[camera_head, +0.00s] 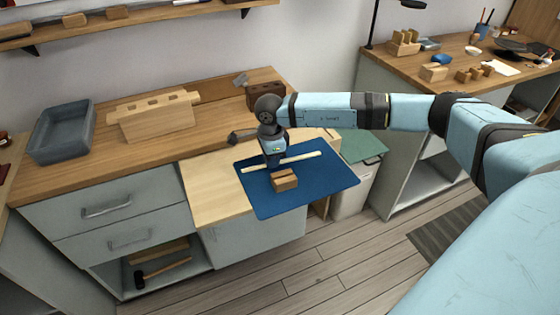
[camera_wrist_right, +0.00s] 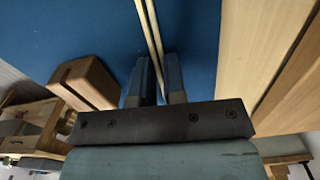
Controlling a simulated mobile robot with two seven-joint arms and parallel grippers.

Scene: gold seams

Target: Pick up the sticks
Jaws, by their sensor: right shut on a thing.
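Pale thin sticks (camera_head: 302,157) lie close together across the blue mat (camera_head: 325,182). In the right wrist view two pale strips (camera_wrist_right: 150,25) run side by side, down between my fingers. My right gripper (camera_head: 273,165) points down over the middle of the sticks, at mat level. In the right wrist view its fingers (camera_wrist_right: 160,75) are shut on the sticks, and the held part is mostly hidden between them. My left gripper is not in view.
A small grooved wooden block (camera_head: 285,180) stands on the mat just in front of the gripper and beside it in the wrist view (camera_wrist_right: 85,82). A grey bin (camera_head: 62,132) and a notched wooden rack (camera_head: 155,115) stand on the bench at left. The mat's front is clear.

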